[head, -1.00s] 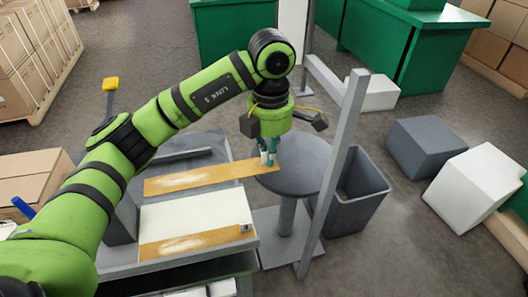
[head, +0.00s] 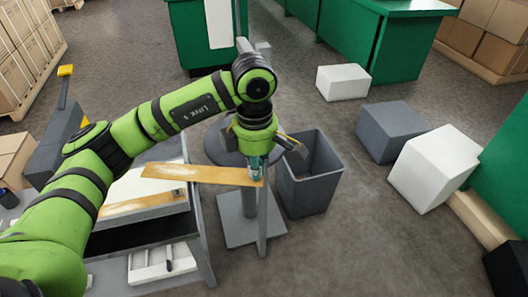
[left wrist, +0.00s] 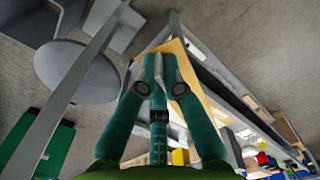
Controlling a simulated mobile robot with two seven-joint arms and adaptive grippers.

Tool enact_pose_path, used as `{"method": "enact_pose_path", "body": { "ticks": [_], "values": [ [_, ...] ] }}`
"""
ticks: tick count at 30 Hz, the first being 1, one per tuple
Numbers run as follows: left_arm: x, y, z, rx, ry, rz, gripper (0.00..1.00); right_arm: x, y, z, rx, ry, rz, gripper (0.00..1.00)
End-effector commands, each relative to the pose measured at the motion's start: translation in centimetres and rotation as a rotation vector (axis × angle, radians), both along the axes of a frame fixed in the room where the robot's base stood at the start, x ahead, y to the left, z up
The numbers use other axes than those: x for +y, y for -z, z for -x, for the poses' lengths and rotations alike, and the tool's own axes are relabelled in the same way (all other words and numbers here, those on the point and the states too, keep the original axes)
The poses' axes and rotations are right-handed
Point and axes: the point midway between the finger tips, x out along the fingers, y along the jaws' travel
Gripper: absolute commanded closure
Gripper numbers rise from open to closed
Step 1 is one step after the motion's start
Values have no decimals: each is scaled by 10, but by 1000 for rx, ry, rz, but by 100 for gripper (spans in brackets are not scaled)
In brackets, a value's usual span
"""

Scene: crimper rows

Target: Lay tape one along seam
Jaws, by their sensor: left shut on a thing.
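A long tan tape strip (head: 205,175) hangs out level from my left gripper (head: 256,172), which is shut on its right end. The strip's left part shows above a white board (head: 125,188). A second tan strip (head: 140,204) lies along the front of that board, with a small pale piece at its right end. In the left wrist view the fingers of my left gripper (left wrist: 160,65) are close together, with the held tan strip (left wrist: 185,60) behind them. I cannot make out the seam. My right gripper is not in view.
A grey round stand (head: 215,145) is partly hidden behind my gripper, with a grey bin (head: 308,185) to its right. A grey post stands close by. White and grey blocks (head: 395,130) are on the floor at right. A white tray (head: 160,262) sits below the board.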

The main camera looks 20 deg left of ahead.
Motion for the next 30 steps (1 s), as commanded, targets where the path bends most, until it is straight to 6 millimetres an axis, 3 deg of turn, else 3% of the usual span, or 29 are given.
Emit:
{"method": "enact_pose_path", "body": {
  "ticks": [5,15,27,30],
  "values": [
    [7,35,24,3,337,-1,100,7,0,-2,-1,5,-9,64],
    [23,118,79,-2,1185,4,100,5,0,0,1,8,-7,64],
    [33,173,115,-7,1759,6,100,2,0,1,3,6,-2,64],
    [29,174,116,-15,1793,7,100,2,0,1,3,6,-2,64]
  ]
}}
